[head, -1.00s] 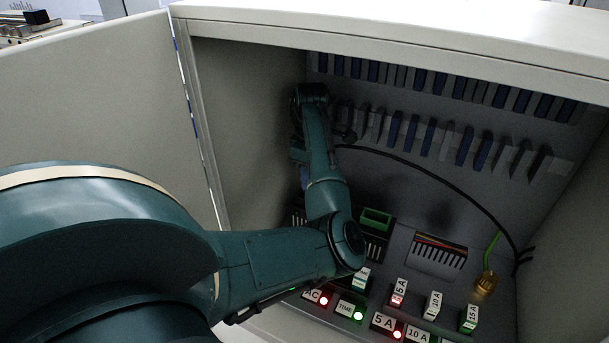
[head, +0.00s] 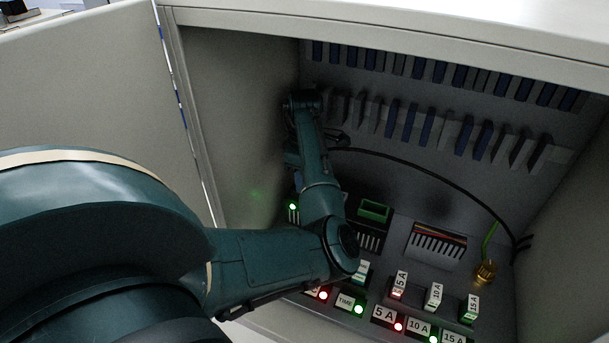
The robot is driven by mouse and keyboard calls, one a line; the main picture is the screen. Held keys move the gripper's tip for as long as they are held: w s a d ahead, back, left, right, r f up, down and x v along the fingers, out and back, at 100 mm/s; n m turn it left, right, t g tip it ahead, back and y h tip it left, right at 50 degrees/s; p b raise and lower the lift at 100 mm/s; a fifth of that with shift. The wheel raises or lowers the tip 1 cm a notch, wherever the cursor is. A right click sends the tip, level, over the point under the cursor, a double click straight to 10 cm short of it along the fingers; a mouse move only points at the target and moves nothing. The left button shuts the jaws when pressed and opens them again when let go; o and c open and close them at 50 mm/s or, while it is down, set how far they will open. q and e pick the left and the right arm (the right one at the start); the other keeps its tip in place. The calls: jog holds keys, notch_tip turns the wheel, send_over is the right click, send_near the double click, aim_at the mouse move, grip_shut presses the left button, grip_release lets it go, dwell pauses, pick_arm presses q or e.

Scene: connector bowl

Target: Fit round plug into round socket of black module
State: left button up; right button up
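My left arm comes in from the left and folds up into the cabinet, with its wrist (head: 303,103) high near the left inner wall. A black cable (head: 432,173) arcs from the right wall and passes behind my forearm. My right gripper is not in view.
A green rectangular socket (head: 375,211) and a slotted block with colored wires (head: 437,242) stand right of my forearm. A brass round connector (head: 486,272) has a green lead. Labelled fuses (head: 434,297) and lit indicators line the front. The open door (head: 90,100) is at left.

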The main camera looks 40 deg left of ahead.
pick_arm(q)
jog(key=o, duration=0.3)
notch_tip(320, 180, up, 12)
jog(key=shift+r, duration=0.2)
dwell(0.4)
jog(key=shift+s+f, duration=0.1)
dwell(0.5)
